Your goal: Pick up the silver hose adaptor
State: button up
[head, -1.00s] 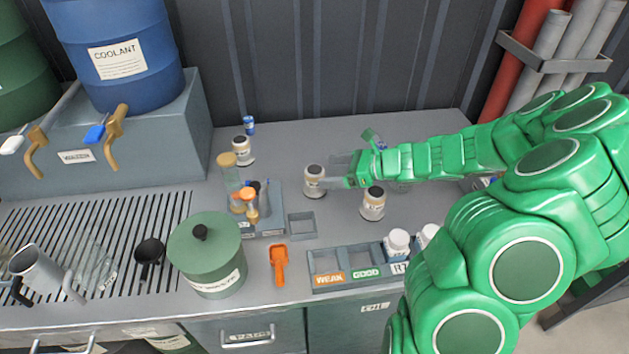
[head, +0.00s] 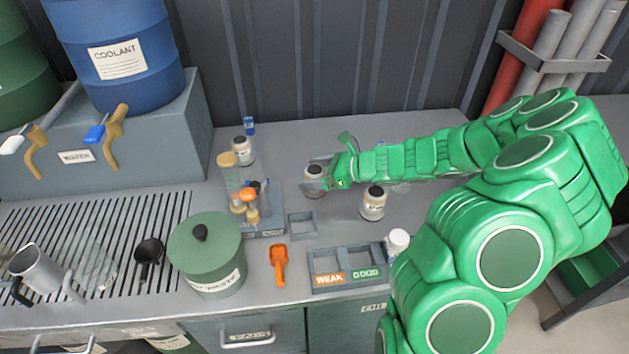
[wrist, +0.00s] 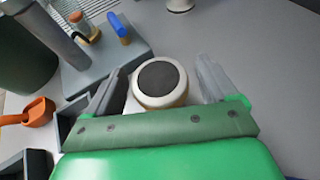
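I cannot make out a silver hose adaptor in either view. My gripper (head: 322,183) is open over the bench, with its two grey fingers on either side of a small jar (head: 314,172). In the wrist view, the jar's white lid with a dark round top (wrist: 160,83) sits between the fingers. Narrow gaps show between the lid and both fingers, so the gripper (wrist: 161,66) does not look closed on it. The jar stands upright on the bench, its lower part partly hidden by my gripper.
A similar jar (head: 373,204) stands right of my gripper, another (head: 243,150) at the back left. A holder with bottles (head: 264,229), a green lidded pot (head: 206,254), an orange scoop (head: 279,263) and a labelled tray (head: 329,279) are nearer the front.

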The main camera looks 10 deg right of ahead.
jog(key=c, duration=1.3)
jog(key=shift+o, duration=0.2)
jog(key=shift+r, duration=0.15)
